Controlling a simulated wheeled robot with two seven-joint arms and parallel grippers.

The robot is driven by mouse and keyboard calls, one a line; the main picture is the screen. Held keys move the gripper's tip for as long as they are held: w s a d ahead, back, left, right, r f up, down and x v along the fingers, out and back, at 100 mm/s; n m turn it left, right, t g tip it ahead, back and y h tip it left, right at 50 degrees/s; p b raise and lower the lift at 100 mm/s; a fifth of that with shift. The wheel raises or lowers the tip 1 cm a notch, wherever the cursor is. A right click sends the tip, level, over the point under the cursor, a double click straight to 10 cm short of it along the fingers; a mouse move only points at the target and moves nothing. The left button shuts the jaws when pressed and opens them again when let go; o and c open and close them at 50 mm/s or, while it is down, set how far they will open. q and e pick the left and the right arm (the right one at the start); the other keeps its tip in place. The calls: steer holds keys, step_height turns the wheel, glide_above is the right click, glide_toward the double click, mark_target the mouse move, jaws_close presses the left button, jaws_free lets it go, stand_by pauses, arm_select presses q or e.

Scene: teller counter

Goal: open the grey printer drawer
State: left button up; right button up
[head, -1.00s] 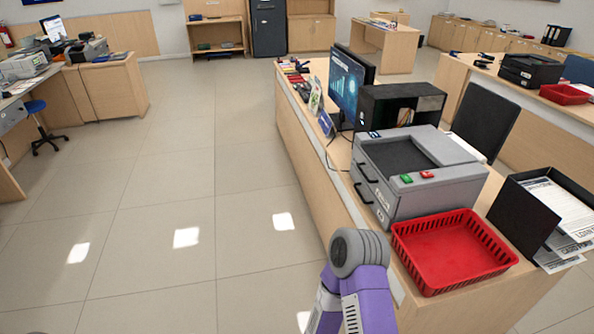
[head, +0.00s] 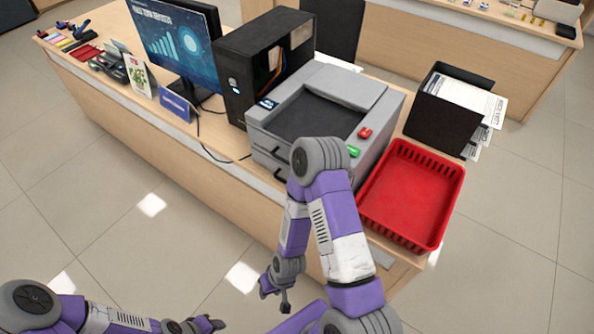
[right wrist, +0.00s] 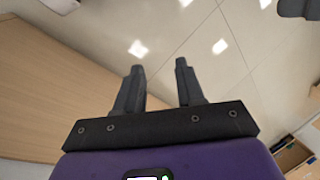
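The grey printer (head: 375,92) stands on the wooden counter in the head view. Its front has dark handles, one of them (head: 262,162) low at the left; my right arm hides part of the front. My right gripper (head: 285,304) hangs in front of the counter, below and apart from the printer. In the right wrist view its two fingers (right wrist: 159,68) are spread with nothing between them. My left gripper (head: 212,325) is at the bottom edge, far from the printer; its fingers are too small to read. The printer is not seen in the right wrist view.
A red basket (head: 440,160) sits to the right of the printer, with a black paper holder (head: 440,118) behind it. A black computer tower (head: 235,75) and monitor (head: 205,20) stand to the left. The floor before the counter is clear.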

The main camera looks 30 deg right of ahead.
steer(key=w+d+r+n+t+h+b, duration=0.15)
steer(key=w+d+n+t+h, duration=0.45)
steer(key=w, duration=0.9)
steer(key=w+d+r+g+h+b, duration=0.1)
steer(key=w+d+r+h+b, duration=0.15)
steer(key=r+h, duration=0.45)
steer(key=w+d+r+h+b, duration=0.1)
steer(key=d+r+h, duration=0.35)
steer(key=r, duration=0.35)
steer(key=b+x, duration=0.2)
steer(key=x, duration=0.4)
steer(key=shift+d+r+n, duration=0.15)
steer(key=shift+d+n, duration=0.05)
steer(key=shift+n, duration=0.2)
jaws_close()
